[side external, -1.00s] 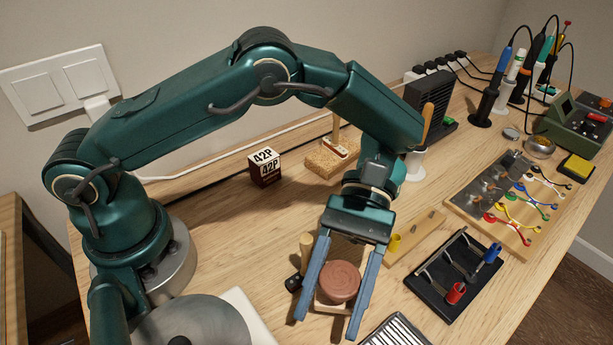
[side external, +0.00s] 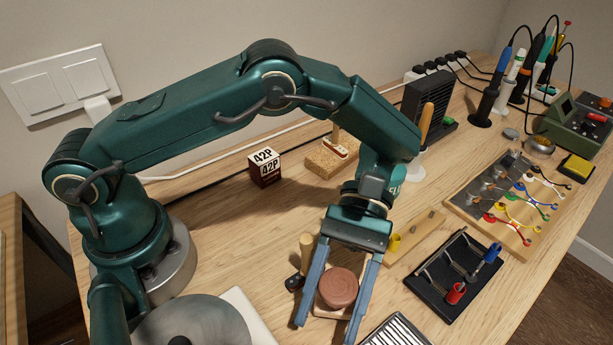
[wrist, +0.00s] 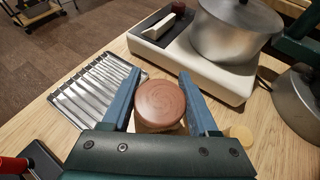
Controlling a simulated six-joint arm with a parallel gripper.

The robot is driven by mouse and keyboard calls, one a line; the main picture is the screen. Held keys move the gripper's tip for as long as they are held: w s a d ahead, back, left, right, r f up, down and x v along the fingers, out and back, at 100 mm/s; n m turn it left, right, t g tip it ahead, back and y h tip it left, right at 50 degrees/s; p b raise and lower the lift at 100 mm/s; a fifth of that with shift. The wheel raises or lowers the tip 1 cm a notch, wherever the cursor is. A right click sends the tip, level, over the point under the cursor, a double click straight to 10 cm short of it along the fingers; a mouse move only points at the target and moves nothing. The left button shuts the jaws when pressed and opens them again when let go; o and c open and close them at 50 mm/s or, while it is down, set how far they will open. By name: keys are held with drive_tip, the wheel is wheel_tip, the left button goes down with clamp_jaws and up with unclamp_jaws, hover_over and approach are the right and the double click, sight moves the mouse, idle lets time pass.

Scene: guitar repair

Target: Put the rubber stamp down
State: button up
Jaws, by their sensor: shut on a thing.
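The rubber stamp appears to be the piece with a round reddish-brown top (side external: 338,287) and a pale wooden part below it. It is between the two blue fingers of my gripper (side external: 337,300), which is shut on it. In the wrist view the round top (wrist: 161,101) faces the camera, between the fingertips of my gripper (wrist: 160,88). The stamp looks upright. Its underside is hidden, so I cannot tell whether it touches the table.
A ribbed metal tray (side external: 394,333) lies close to the right fingertip. A pale wooden peg (side external: 306,252) stands left of the fingers. A black rack (side external: 455,276) is at right. A 42P cube (side external: 264,167) and a cork block (side external: 327,160) stand behind. Bare wood (side external: 235,225) lies left.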

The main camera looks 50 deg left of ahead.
drive_tip(key=shift+f, duration=0.35)
drive_tip(key=o, duration=1.4)
drive_tip(key=shift+o, duration=0.2)
drive_tip(key=shift+w, duration=0.1)
